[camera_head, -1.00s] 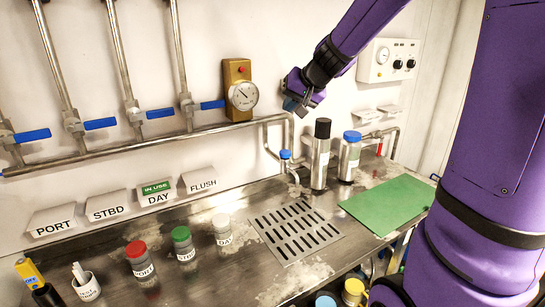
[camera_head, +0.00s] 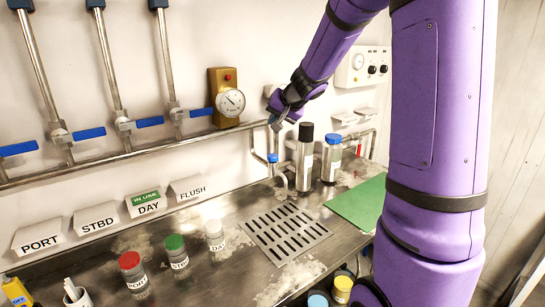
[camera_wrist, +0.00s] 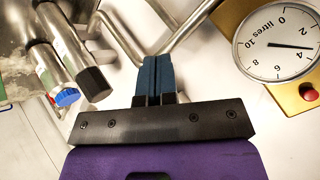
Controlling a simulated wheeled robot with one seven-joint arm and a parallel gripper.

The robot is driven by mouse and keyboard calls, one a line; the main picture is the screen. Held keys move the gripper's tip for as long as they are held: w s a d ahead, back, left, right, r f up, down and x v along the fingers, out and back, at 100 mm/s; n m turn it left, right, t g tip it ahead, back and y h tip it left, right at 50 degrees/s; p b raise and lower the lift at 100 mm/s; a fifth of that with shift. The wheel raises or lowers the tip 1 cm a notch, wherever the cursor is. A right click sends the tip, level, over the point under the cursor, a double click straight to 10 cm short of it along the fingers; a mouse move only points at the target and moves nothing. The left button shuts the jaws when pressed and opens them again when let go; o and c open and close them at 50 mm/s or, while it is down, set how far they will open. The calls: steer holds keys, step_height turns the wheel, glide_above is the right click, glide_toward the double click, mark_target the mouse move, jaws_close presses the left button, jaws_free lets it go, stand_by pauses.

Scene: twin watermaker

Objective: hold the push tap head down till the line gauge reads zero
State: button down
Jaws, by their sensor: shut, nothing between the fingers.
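The push tap's blue head (camera_head: 272,158) sits on a small spout at the wall pipe, over the back of the counter. My gripper (camera_head: 275,124) is above the tap head, fingers pointing down, with a gap between them. In the wrist view, my blue fingers (camera_wrist: 156,78) are shut together and empty; the tap head cannot be made out there. The line gauge (camera_head: 231,102) is a round white dial on a brass block. It shows upside down in the wrist view (camera_wrist: 277,45), its needle between 2 and 4 litres.
A black-capped bottle (camera_head: 304,157) and a blue-capped bottle (camera_head: 331,158) stand close to the tap's right. A drain grate (camera_head: 285,235) lies in front, with a green mat (camera_head: 358,202) to the right. Blue-handled valves (camera_head: 150,122) line the wall pipe at left.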

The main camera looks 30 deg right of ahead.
mark_target(274, 155)
steer(key=shift+f, duration=4.1)
steer(key=shift+f, duration=0.4)
steer(key=shift+f, duration=0.5)
stand_by(3.0)
